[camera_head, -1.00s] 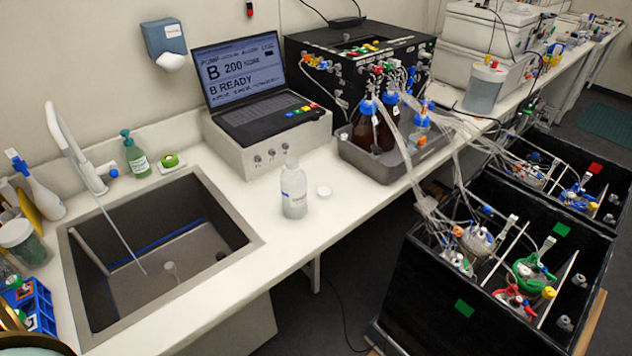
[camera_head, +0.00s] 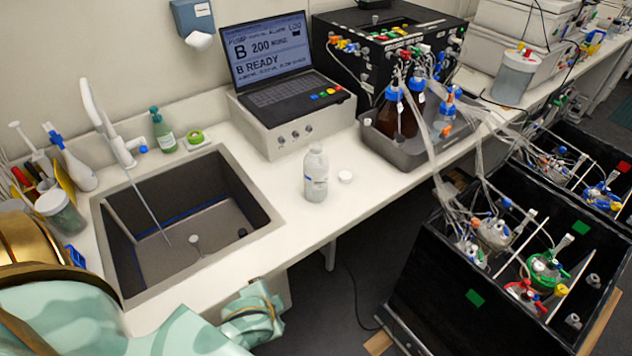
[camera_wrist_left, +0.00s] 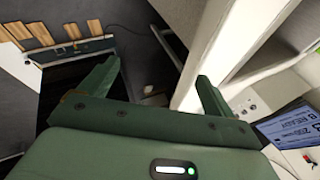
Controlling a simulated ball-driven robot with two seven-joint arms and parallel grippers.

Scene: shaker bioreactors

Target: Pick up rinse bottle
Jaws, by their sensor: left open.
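A pale, translucent bottle (camera_head: 316,176) stands upright and uncapped on the white counter, right of the sink. Its loose white cap (camera_head: 345,177) lies beside it. A second bottle, a squeeze bottle with a blue nozzle (camera_head: 76,168), stands at the back left; I cannot tell which one is the rinse bottle. My left arm comes in at the lower left, below and in front of the counter. In the left wrist view my left gripper (camera_wrist_left: 158,72) is open, with nothing between its fingers. Neither bottle shows there. My right gripper is not in view.
The sink (camera_head: 185,225) with its tall faucet (camera_head: 112,135) lies left of the uncapped bottle. Behind that bottle is the grey box with a laptop (camera_head: 290,90). A tray (camera_head: 420,150) with brown bottles is to the right. Black bins (camera_head: 455,290) stand at lower right.

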